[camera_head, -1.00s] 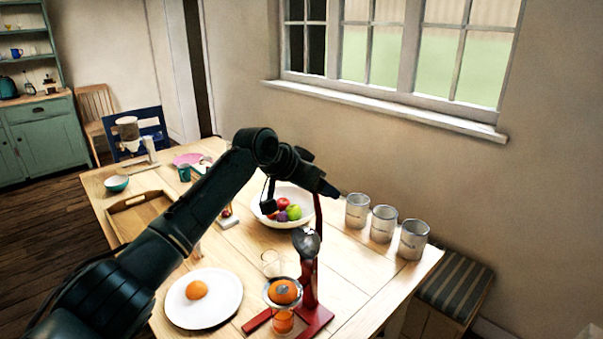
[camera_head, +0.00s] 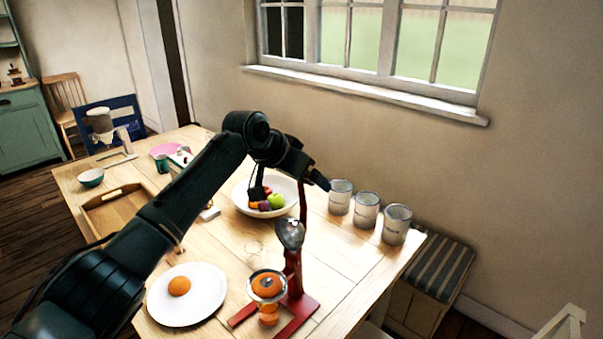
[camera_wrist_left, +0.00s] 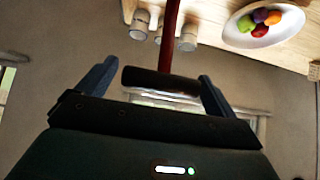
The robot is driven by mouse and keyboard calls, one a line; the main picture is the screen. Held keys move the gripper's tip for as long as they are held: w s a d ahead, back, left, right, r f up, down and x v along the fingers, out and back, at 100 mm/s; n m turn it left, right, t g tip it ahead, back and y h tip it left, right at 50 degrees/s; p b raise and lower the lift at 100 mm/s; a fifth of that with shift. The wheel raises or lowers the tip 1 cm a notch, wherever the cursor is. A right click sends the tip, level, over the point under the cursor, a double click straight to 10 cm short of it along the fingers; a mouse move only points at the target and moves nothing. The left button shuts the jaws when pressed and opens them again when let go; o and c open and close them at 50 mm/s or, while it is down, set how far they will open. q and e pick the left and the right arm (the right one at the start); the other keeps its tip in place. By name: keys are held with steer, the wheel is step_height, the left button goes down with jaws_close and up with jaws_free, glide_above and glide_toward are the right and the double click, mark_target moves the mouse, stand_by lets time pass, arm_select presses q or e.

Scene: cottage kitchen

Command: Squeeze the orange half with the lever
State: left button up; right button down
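The red lever press (camera_head: 297,312) stands at the table's front right, its lever (camera_head: 303,203) upright and its metal press cup (camera_head: 290,234) above the orange half. The orange half (camera_head: 267,285) sits in the strainer cup. Orange colour shows in what looks like a glass (camera_head: 268,318) below it. In the left wrist view, the lever's black handle (camera_wrist_left: 160,82) lies crosswise between the fingers of my left gripper (camera_wrist_left: 160,74). The fingers are apart, with narrow gaps at the handle's ends; no firm hold shows. My right gripper is out of view.
A white plate (camera_head: 206,300) with another orange piece (camera_head: 179,286) lies left of the press. A clear glass (camera_head: 254,250), a fruit bowl (camera_head: 240,202), a wooden tray (camera_head: 93,206) and three canisters (camera_head: 366,210) stand around. Bare tabletop (camera_head: 345,248) lies right of the press.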

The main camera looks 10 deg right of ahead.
arm_select(q)
steer(key=shift+r, duration=0.1)
steer(key=shift+s+a+r, duration=0.15)
steer(key=shift+a+r, duration=0.15)
steer(key=b+v, duration=0.2)
steer(key=v, duration=1)
steer(key=shift+b, duration=0.35)
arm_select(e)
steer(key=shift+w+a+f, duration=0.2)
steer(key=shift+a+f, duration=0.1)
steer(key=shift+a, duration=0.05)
arm_select(q)
steer(key=shift+s+a, duration=0.1)
